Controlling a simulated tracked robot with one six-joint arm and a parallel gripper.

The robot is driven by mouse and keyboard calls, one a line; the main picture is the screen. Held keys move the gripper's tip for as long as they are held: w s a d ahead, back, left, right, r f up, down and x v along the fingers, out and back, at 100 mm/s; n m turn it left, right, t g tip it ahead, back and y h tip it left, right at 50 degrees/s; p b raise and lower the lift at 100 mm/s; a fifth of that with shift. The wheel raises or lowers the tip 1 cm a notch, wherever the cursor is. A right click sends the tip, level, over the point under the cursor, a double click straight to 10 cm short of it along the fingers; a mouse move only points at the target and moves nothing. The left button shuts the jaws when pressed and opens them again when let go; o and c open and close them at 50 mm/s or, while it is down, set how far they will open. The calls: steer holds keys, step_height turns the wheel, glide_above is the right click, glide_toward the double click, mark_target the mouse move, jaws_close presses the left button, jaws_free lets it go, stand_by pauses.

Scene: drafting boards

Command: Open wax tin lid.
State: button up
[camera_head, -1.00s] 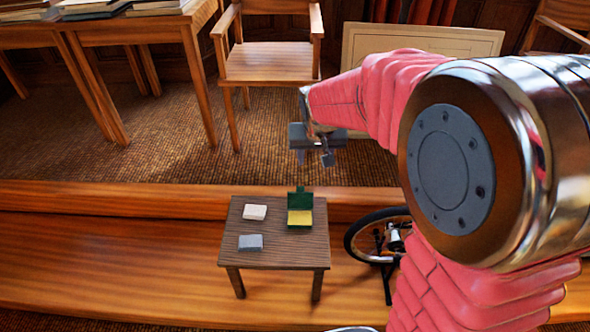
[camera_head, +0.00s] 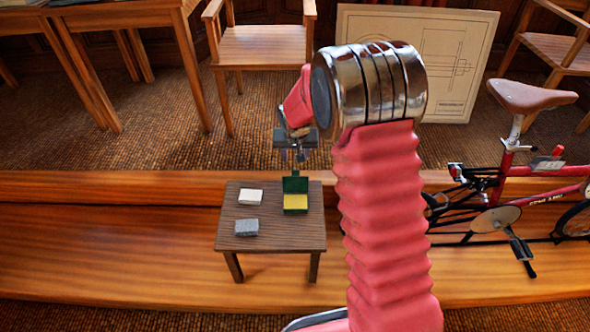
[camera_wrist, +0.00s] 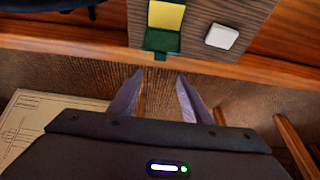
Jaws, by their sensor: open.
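The wax tin (camera_head: 295,202) is a small green box with yellow wax inside, on the far right part of a small dark wooden table (camera_head: 268,236). Its green lid (camera_head: 294,184) stands raised at the tin's back edge, so the yellow shows. In the wrist view the yellow wax (camera_wrist: 166,17) and the green lid (camera_wrist: 161,40) with a small tab are at the top. My gripper (camera_head: 295,156) is open and empty, above and behind the tin, apart from the lid. Its two fingers (camera_wrist: 159,77) point toward the lid in the wrist view.
A white block (camera_head: 250,196) and a grey block (camera_head: 247,227) lie on the table's left side. A raised wooden step (camera_head: 130,190) runs behind the table. A red bicycle (camera_head: 510,190) stands to the right. A chair (camera_head: 262,45) and a framed drawing (camera_head: 450,60) are behind.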

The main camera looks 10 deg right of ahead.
mark_target(295, 171)
steer(key=shift+f, duration=0.1)
steer(key=shift+x, duration=6.8)
steer(key=shift+d, duration=0.1)
jaws_close()
